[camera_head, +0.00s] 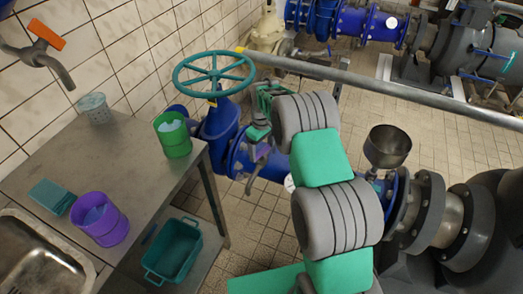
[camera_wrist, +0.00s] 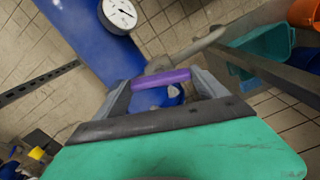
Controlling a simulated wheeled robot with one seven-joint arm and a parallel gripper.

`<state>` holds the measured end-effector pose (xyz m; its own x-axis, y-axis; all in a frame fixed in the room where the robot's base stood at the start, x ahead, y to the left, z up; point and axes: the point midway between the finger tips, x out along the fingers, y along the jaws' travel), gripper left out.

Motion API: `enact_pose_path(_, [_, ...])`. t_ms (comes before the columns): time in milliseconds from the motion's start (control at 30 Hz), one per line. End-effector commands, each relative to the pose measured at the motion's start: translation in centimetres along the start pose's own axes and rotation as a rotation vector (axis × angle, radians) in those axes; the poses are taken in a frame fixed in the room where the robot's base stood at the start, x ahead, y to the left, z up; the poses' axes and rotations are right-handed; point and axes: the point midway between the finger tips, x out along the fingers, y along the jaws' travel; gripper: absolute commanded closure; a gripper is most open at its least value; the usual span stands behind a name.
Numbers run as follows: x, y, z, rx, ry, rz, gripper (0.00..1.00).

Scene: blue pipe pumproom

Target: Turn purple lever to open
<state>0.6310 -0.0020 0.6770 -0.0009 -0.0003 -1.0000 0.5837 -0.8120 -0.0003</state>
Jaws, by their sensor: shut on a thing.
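The purple lever (camera_wrist: 162,78) is a short rounded bar in front of the blue pipe (camera_wrist: 85,35). In the wrist view it lies across the gap between the two grey fingers of my gripper (camera_wrist: 165,88), which is shut on it. My gripper (camera_head: 258,143) is small there and partly hidden by my arm. The lever's exact angle to the pipe is hard to tell.
A teal handwheel (camera_head: 214,73) stands left of my gripper. A pressure gauge (camera_wrist: 119,14) is close to the lever. A metal table (camera_head: 135,150) at the left holds a green cup (camera_head: 173,140) and a purple cup (camera_head: 103,222). A metal funnel (camera_head: 387,147) is at the right.

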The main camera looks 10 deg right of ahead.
Motion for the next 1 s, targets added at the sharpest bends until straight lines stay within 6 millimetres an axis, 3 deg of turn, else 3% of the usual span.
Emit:
enact_pose_path(400, [-0.14,0.07,-0.16,-0.279,0.004,0.003,0.59])
enact_pose_path(1000, [-0.19,0.16,-0.1,-0.355,0.004,0.004,0.58])
